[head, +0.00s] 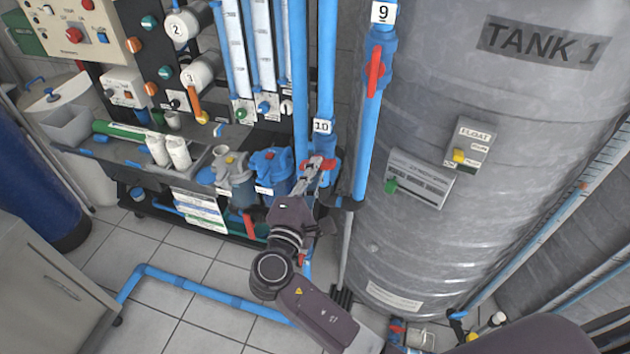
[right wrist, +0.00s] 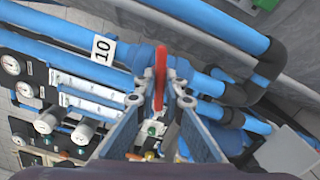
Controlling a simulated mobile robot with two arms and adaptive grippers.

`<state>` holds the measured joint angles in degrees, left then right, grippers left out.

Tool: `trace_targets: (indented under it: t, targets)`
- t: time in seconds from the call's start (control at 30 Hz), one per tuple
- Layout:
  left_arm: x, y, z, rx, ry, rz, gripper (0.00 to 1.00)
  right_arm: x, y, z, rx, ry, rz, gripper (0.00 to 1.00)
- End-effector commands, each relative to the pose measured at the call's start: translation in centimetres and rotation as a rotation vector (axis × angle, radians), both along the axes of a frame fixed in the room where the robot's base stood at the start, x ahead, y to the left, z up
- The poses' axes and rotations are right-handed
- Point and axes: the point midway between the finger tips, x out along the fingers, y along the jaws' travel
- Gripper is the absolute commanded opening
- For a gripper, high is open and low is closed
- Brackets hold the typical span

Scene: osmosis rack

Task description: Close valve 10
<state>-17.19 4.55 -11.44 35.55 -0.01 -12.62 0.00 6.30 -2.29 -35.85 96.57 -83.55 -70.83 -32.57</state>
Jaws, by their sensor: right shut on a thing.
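Valve 10 is on a blue vertical pipe, under the white "10" label (head: 321,126). Its red handle (head: 321,164) shows at my right gripper's fingertips in the head view. In the right wrist view the red handle (right wrist: 160,78) stands between the two fingers, near the "10" label (right wrist: 103,49). My right gripper (head: 313,170) is shut on the red handle. In the right wrist view its fingertips (right wrist: 160,100) lie on both sides of the handle. The valve body is partly hidden behind the gripper. My left gripper is not in view.
Valve 9's red handle (head: 375,70) is on the pipe just to the right, beside the large grey tank (head: 480,150). Blue filter housings (head: 272,168) stand close to the left of my right gripper. A blue pipe (head: 200,290) runs along the tiled floor.

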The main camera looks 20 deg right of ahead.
Motion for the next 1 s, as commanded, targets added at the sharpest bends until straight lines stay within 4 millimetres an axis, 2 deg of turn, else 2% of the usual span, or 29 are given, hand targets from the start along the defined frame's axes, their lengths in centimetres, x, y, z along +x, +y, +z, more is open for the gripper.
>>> trace_targets:
  t: [0.03, 0.1, 0.4, 1.0]
  targets:
    - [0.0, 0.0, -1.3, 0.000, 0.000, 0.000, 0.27, -0.1, 0.0, -0.7, 0.039, -0.023, -0.003, 0.00]
    - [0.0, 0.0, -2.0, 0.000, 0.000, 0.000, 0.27, -0.1, 0.0, -0.6, 0.084, -0.055, -0.002, 0.00]
    - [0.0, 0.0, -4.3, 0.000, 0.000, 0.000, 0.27, -0.1, -0.1, -0.4, 0.225, -0.151, -0.002, 0.00]
    - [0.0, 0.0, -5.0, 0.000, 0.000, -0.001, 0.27, 0.0, 0.0, -0.1, 0.288, -0.191, -0.002, 0.00]
